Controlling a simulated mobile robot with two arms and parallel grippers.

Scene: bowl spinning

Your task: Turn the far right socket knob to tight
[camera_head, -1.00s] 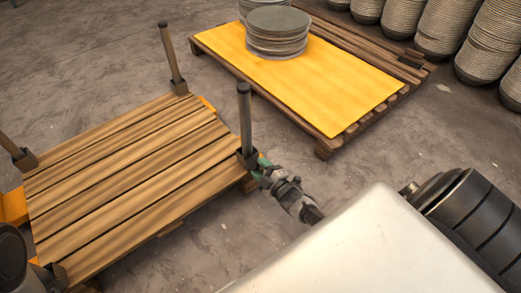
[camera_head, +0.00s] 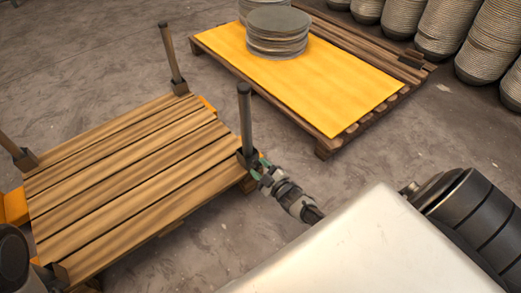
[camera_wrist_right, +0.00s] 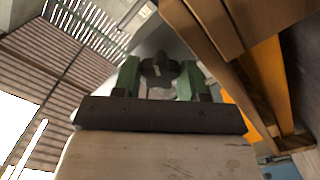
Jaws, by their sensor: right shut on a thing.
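The far right socket (camera_head: 250,158) is a dark bracket at the right corner of the slatted wooden pallet (camera_head: 140,165), with an upright dark post (camera_head: 245,115) in it. My right gripper (camera_head: 261,171) reaches this socket from the lower right. In the right wrist view, its two green fingers (camera_wrist_right: 159,80) stand on either side of a dark lobed knob (camera_wrist_right: 160,68) and are shut on it. In the head view the knob is hidden by the gripper. The knob's exact angle cannot be read. My left gripper is not in view.
Other posts stand at the pallet's far corner (camera_head: 172,58) and left corner (camera_head: 12,150). Behind is a second pallet with a yellow sheet (camera_head: 320,85) and stacked grey discs (camera_head: 278,35). Stacks of bowls (camera_head: 445,28) line the back right. Bare floor lies between the pallets.

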